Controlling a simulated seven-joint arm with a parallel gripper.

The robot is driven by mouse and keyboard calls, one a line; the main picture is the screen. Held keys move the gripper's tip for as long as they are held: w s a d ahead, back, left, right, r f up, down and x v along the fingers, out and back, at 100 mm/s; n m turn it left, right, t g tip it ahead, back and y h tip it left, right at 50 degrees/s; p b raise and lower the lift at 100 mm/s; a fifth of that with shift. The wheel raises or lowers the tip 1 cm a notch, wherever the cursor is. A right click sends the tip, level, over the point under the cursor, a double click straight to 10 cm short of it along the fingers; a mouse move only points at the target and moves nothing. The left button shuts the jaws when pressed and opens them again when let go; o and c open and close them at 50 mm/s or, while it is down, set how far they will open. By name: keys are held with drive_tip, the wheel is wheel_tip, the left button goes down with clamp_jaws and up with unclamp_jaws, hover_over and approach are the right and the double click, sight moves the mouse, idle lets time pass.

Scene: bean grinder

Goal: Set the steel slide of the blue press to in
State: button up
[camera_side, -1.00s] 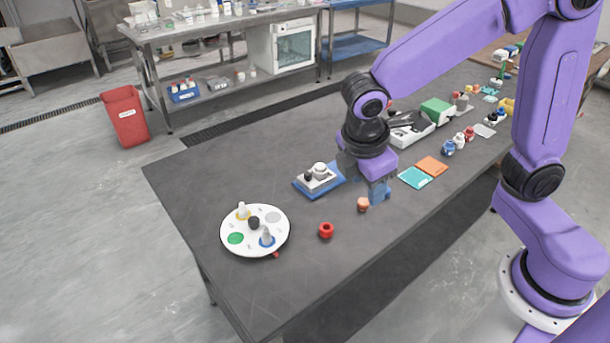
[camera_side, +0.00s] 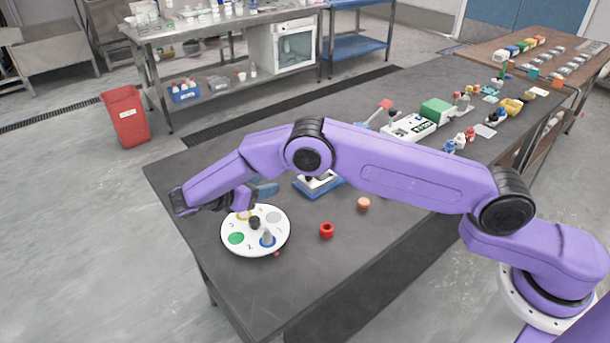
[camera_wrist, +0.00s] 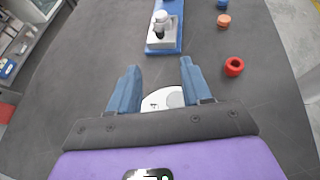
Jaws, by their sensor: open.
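The blue press (camera_side: 335,187) stands near the middle of the table, partly hidden behind my arm in the side view. In the wrist view its blue base (camera_wrist: 179,40) carries a pale grey block (camera_wrist: 160,41) with a light knob (camera_wrist: 160,17) on top. I cannot tell which part is the steel slide or how it is set. My gripper (camera_wrist: 158,72) is open and empty, its two blue fingers apart and pointing toward the press. In the side view my gripper (camera_side: 263,188) is left of the press, above the far edge of the white round plate.
The white round plate (camera_side: 275,236) with coloured spots and small knobs lies at the table's left; it also shows beneath the fingers in the wrist view. A red ring (camera_side: 326,230) and an orange piece (camera_side: 363,204) lie to the right. The table's left corner is bare.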

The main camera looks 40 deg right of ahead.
sight(306, 183)
drive_tip(key=x, duration=1.8)
clamp_jaws()
drive_tip(key=shift+h, duration=0.3)
